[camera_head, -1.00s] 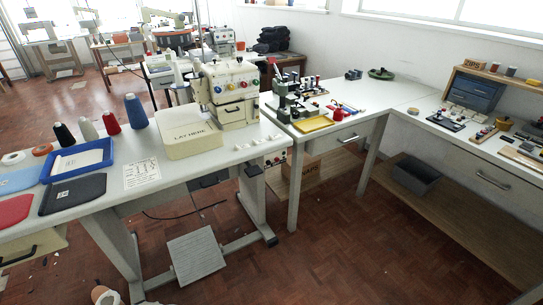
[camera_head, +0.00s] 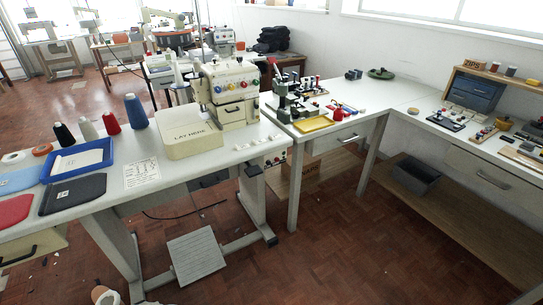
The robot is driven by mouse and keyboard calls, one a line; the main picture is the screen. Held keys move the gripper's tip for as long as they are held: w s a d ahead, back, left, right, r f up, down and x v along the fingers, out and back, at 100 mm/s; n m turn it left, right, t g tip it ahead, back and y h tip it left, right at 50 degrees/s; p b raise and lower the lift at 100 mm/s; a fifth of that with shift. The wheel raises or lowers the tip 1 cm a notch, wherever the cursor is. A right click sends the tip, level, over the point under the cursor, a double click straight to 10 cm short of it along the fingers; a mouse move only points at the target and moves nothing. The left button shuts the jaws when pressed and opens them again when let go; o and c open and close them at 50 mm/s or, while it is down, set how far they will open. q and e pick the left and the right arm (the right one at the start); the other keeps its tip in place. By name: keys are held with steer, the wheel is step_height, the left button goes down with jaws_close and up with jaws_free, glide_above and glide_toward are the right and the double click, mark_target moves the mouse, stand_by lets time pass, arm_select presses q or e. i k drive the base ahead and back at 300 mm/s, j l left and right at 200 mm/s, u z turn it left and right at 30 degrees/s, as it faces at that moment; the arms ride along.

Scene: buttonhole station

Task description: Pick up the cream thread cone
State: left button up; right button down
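The cream thread cone (camera_head: 88,129) stands upright on the white sewing table (camera_head: 150,190) at the left. It is in a row between a black cone (camera_head: 64,135) and a red cone (camera_head: 111,124), with a larger blue cone (camera_head: 136,112) at the right end. The lower part of the cream cone is partly hidden by the rim of the blue tray. Neither of my grippers is in view. Nothing is touching the cream cone except possibly its neighbours, which look slightly apart from it.
A blue tray (camera_head: 108,145) with a white sheet lies in front of the cones. The sewing machine with its cream box (camera_head: 190,141) stands to the right. Flat pads, including a black one (camera_head: 72,194), lie in front. A foot pedal (camera_head: 196,256) stands on the floor.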

mark_target(179, 83)
steer(key=j+u, duration=0.2)
steer(key=u, duration=2.55)
steer(key=i+j+u, duration=0.4)
steer(key=i, duration=0.35)
steer(key=i+u, duration=0.45)
steer(key=i, duration=0.35)
steer(key=i+l+z, duration=0.1)
steer(key=i+z, duration=0.75)
steer(key=i+j+z, duration=0.15)
steer(key=i+z, duration=0.25)
steer(key=i+l+z, duration=0.2)
steer(key=i+z, duration=0.55)
steer(key=i, duration=0.15)
steer(key=i+j+z, duration=0.1)
steer(key=i+z, duration=0.25)
steer(key=i, duration=0.15)
steer(key=i+z, duration=0.25)
steer(key=i, duration=0.6)
steer(key=i+j+z, duration=0.2)
steer(key=i, duration=0.65)
steer(key=i+l+z, duration=0.1)
steer(key=i+z, duration=0.7)
steer(key=i+j+z, duration=0.35)
steer(key=i, duration=0.2)
